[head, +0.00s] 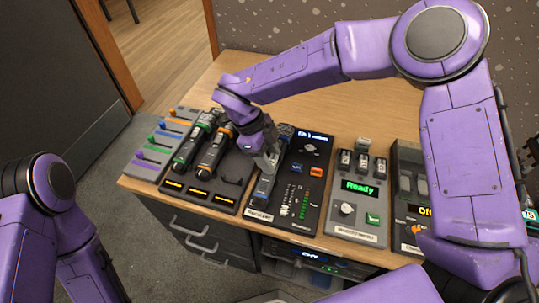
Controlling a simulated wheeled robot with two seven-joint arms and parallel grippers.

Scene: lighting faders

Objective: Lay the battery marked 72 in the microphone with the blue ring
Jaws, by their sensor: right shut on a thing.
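My right gripper (268,160) points down over the microphone with the blue ring (264,188), which lies lengthwise on a dark stand. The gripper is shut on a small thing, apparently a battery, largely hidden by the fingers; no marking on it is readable. I cannot tell whether it touches the microphone. The gripper hides the microphone's middle. Several small upright batteries (345,160) stand in the charger (355,215) with the green "Ready" display; their numbers are too small to read. My left arm shows at the lower left, its gripper outside the picture.
Microphones with a green ring (190,147) and an orange ring (214,150) lie on the dark tray to the left. A fader panel (152,155) is at far left. A black mixer (302,185) stands right of the blue-ring microphone. The wooden desk (210,80) is clear behind.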

